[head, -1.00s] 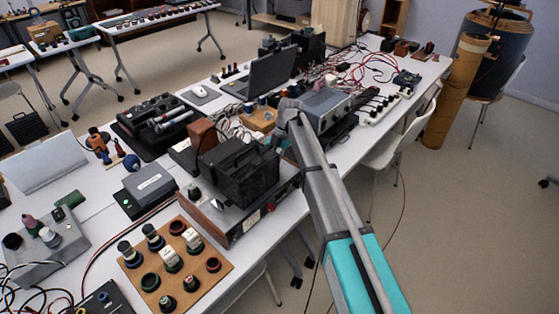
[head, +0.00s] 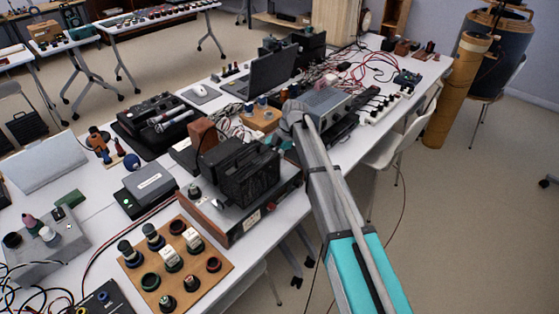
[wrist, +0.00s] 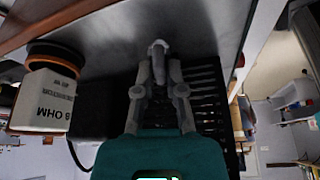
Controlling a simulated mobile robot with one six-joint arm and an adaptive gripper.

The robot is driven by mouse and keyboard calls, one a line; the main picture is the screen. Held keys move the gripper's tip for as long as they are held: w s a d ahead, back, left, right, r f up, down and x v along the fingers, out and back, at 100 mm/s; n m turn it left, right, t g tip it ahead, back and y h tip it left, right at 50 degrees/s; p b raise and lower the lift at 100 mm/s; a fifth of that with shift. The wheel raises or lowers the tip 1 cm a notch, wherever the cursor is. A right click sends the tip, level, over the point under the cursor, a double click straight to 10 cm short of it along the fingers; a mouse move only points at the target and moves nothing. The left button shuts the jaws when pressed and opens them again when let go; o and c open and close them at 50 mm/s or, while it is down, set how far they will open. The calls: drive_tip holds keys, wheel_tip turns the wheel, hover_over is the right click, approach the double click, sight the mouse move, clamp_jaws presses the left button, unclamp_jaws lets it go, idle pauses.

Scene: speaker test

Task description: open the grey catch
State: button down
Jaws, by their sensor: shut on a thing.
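In the wrist view a small grey piece, which looks like the catch (wrist: 158,47), sits between the fingertips of my gripper (wrist: 158,62). The fingers are closed in on it from both sides. A dark slatted case (wrist: 207,90) lies right behind and beside the fingers. In the head view the black case (head: 240,170) rests on a wood-sided unit (head: 225,222). My gripper (head: 277,143) is at its far right edge, partly hidden by my own arm. The catch cannot be made out in the head view.
A white block marked OHM (wrist: 42,102) is close to the left of my fingers in the wrist view. A grey instrument (head: 328,105) and a laptop (head: 268,73) stand beyond the case. A board of knobs (head: 205,268) lies in front. Floor is open to the right.

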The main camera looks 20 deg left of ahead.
drive_tip(key=m, duration=0.2)
drive_tip(key=m+t+y, duration=0.1)
drive_tip(key=m, duration=0.2)
drive_tip(key=m+t, duration=0.1)
drive_tip(key=m, duration=0.1)
drive_tip(key=shift+s+d, duration=0.3)
drive_tip(key=shift+s, duration=0.1)
drive_tip(key=m, duration=0.2)
drive_tip(key=m+t, duration=0.1)
drive_tip(key=m, duration=0.1)
drive_tip(key=shift+f+t+y, duration=0.1)
drive_tip(key=shift+t+y, duration=0.2)
drive_tip(key=shift+a+m+t, duration=0.1)
drive_tip(key=shift+m+t, duration=0.5)
drive_tip(key=shift+m, duration=0.9)
drive_tip(key=c, duration=0.7)
unclamp_jaws()
drive_tip(key=shift+w+a, duration=0.1)
drive_tip(key=shift+w, duration=0.1)
drive_tip(key=shift+r, duration=0.25)
